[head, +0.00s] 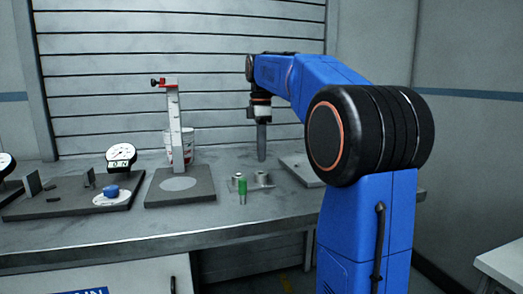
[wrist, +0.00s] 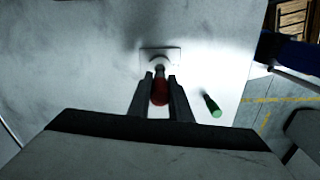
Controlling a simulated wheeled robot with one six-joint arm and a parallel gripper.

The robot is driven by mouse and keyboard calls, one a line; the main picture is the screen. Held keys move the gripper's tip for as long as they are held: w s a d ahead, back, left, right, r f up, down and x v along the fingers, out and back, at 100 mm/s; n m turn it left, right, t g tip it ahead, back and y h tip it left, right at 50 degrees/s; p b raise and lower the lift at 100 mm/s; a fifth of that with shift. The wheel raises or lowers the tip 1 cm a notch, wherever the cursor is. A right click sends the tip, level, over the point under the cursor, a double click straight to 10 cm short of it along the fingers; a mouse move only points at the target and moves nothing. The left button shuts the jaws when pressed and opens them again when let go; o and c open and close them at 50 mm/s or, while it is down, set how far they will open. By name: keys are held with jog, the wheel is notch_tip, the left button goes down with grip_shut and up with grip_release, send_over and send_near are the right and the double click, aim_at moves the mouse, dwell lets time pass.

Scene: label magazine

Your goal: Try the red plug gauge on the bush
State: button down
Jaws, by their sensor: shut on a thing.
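My gripper (wrist: 160,78) is shut on the red plug gauge (wrist: 160,93), whose red handle shows between the two fingers in the wrist view. Its grey tip points toward a pale ring, which looks like the bush (wrist: 158,60), on a small light plate. In that view I cannot tell whether the tip is clear of the ring. In the head view my gripper (head: 261,158) hangs upright a little above the bush (head: 262,177); the red gauge cannot be made out there. A green plug gauge (wrist: 212,105) is right of the fingers; in the head view it (head: 242,187) stands left of the bush.
Left on the grey bench (head: 225,218) are a height stand with a red clamp (head: 174,125) on a dark plate, a white cup (head: 188,145), and a dial gauge (head: 121,155) on a dark base. A flat grey plate (head: 300,172) lies right of the bush.

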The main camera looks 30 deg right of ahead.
jog(key=shift+f, duration=0.1)
jog(key=shift+f, duration=1.6)
jog(key=shift+f, duration=0.5)
dwell(2.0)
jog(key=shift+r, duration=0.1)
jog(key=shift+r, duration=2.45)
jog(key=shift+a, duration=0.1)
